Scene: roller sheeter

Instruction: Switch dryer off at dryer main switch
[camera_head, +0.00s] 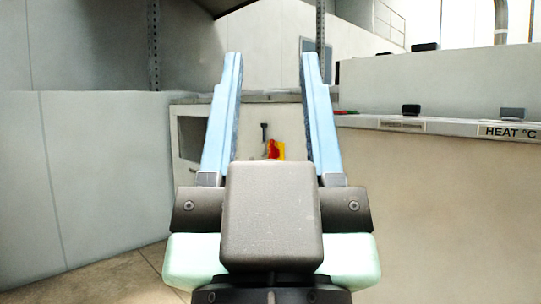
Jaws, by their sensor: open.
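My gripper (270,75) is in the middle of the view with its two long blue fingers spread apart and nothing between them. Beyond it, seen between the fingers, a small red and yellow switch (275,150) sits on a pale panel (249,115). Its lower part is hidden behind my gripper's body. It looks like the dryer main switch, but no label on it is readable. A small dark handle (264,131) is just left of it. My gripper appears apart from the switch.
A pale counter-like housing on the right (440,190) carries a "HEAT °C" label (509,131) and small black knobs (411,110). A large grey panel (90,180) stands on the left. Bare floor (110,280) shows at lower left.

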